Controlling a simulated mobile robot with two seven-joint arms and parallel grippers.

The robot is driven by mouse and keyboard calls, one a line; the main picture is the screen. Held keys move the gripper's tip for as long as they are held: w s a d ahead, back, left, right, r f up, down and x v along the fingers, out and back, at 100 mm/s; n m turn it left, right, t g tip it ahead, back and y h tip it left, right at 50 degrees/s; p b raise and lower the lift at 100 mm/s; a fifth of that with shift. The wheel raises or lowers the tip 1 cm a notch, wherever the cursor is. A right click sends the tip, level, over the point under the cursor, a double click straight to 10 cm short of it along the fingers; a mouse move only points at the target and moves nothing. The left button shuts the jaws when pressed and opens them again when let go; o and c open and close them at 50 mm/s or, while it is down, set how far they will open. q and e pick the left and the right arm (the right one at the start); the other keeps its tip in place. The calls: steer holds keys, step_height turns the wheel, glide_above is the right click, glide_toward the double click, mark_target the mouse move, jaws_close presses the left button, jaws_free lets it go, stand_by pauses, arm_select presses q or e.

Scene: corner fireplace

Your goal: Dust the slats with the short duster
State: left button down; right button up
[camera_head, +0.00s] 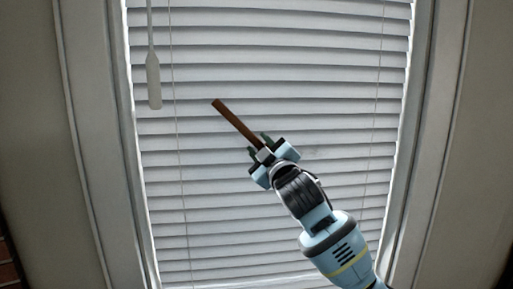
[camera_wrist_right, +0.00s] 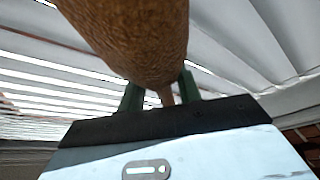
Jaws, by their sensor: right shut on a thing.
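The white slats (camera_head: 270,70) of a window blind fill the middle of the head view, lying level and closely spaced. My right gripper (camera_head: 259,145) is in front of them and shut on the short duster (camera_head: 232,119). The duster is brown and points up and to the left. Whether the duster touches the slats cannot be told. A faint grey smudge shows on the slats right of the gripper. My left gripper is not in view.
A pale window frame (camera_head: 95,130) borders the blind on both sides. A white wand (camera_head: 153,82) hangs before the slats at the upper left. Thin cords run down the blind. Bricks (camera_head: 8,265) show at the lower left edge.

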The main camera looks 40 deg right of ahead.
mark_target(294, 138)
steer(key=shift+d, duration=0.1)
steer(key=shift+s+d, duration=0.45)
steer(key=shift+d, duration=0.3)
steer(key=shift+s+d, duration=0.45)
steer(key=shift+d, duration=0.25)
steer(key=shift+s+d, duration=0.4)
steer(key=shift+d, duration=0.4)
steer(key=shift+s+d, duration=0.4)
steer(key=shift+d, duration=0.4)
steer(key=shift+s+d, duration=0.45)
steer(key=shift+d, duration=0.35)
steer(key=shift+s+d, duration=0.45)
steer(key=shift+d, duration=0.3)
steer(key=shift+s+d, duration=0.45)
steer(key=shift+d, duration=0.3)
steer(key=shift+s+d, duration=0.45)
steer(key=shift+d, duration=0.3)
